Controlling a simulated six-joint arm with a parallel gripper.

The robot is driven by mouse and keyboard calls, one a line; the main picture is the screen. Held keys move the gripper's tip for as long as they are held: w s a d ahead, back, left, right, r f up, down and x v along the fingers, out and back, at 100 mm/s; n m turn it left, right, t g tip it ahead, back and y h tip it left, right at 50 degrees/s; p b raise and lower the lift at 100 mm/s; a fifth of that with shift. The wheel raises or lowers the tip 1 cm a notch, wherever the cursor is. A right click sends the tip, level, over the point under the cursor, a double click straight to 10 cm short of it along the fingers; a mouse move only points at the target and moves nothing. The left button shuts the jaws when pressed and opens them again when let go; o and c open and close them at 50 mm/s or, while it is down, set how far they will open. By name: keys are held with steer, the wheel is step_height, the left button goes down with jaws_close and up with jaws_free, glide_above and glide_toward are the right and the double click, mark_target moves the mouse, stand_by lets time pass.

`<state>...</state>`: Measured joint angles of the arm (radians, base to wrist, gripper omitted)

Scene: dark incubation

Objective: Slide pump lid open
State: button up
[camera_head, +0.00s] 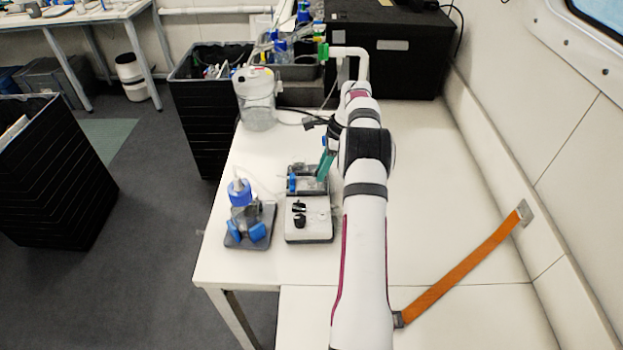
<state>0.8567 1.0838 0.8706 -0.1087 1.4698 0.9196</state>
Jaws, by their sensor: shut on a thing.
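The pump (309,219) is a small white and grey box with black knobs on its front, standing on the white table left of my arm. Its head at the back has a blue part (292,183) at its left side and a grey, partly see-through top. My gripper (324,166), with teal fingers, reaches down at the right side of the pump head. It is shut on the pump lid, which is small here and largely hidden by the fingers. How far the lid stands open cannot be told.
A blue-capped bottle (240,193) stands in a grey holder (263,212) left of the pump. A clear jar (257,110) with tubing stands behind. A black case (400,55) is at the back. An orange strap (465,265) crosses the otherwise clear right side.

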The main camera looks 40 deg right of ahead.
mark_target(331, 179)
steer(key=shift+s+d, duration=1.25)
steer(key=shift+d, duration=0.15)
steer(key=o, duration=0.7)
steer(key=w+a, duration=0.4)
steer(key=shift+a, duration=0.25)
